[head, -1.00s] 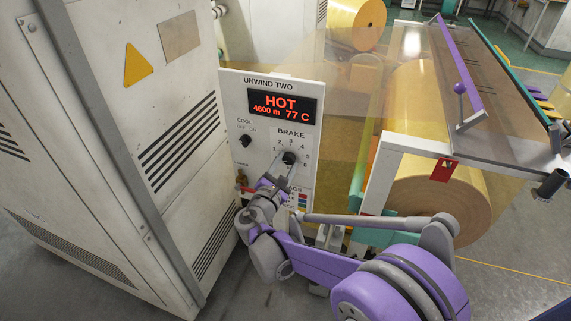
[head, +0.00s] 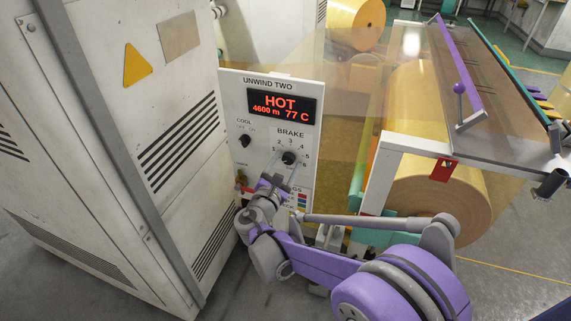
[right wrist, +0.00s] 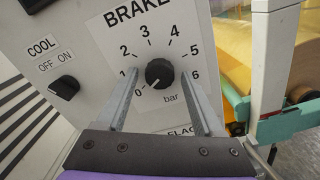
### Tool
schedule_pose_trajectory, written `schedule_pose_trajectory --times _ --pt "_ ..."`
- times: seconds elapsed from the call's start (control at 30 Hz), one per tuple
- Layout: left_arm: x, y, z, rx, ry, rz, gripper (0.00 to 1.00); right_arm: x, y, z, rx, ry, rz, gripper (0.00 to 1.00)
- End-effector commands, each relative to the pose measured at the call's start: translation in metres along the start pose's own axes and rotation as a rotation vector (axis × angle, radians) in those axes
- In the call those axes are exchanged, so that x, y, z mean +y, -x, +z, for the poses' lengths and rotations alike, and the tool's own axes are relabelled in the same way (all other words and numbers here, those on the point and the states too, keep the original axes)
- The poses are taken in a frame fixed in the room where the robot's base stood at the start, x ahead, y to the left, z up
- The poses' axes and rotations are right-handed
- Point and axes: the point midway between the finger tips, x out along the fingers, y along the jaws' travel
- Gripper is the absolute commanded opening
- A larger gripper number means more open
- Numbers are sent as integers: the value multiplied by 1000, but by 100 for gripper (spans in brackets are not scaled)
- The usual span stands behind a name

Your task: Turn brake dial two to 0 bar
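The brake dial (head: 289,158) is a round black knob on the white UNWIND TWO panel (head: 262,135). In the right wrist view, the brake dial (right wrist: 159,73) sits inside a printed scale from 0 to 6 bar, and its white mark points to the lower left, at the 0. My right gripper (head: 284,162) is at the dial. In the right wrist view, its fingers (right wrist: 160,73) are open on either side of the knob, with a gap on each side. My left gripper is not in view.
The red display (head: 281,106) reads HOT, 4600 m, 77 C. A smaller black COOL knob (head: 245,141) is left of the dial. A tall grey cabinet (head: 175,200) stands close on the left. A yellow film roll (head: 440,205) in its frame is on the right.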

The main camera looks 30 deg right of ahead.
Motion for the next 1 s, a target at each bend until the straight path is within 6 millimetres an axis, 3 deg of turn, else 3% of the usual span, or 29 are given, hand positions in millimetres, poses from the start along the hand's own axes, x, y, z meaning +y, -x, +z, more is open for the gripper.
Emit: schedule_pose_trajectory --times 0.3,0.43,0.8,1.0 --pt "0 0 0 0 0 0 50 0 0 0 0 -1 1 76" --pt "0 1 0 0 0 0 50 1 10 0 1 -1 2 76" --pt "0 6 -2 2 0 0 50 1 81 0 2 -1 4 76" --pt "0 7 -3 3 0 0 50 1 104 0 1 -1 2 76"
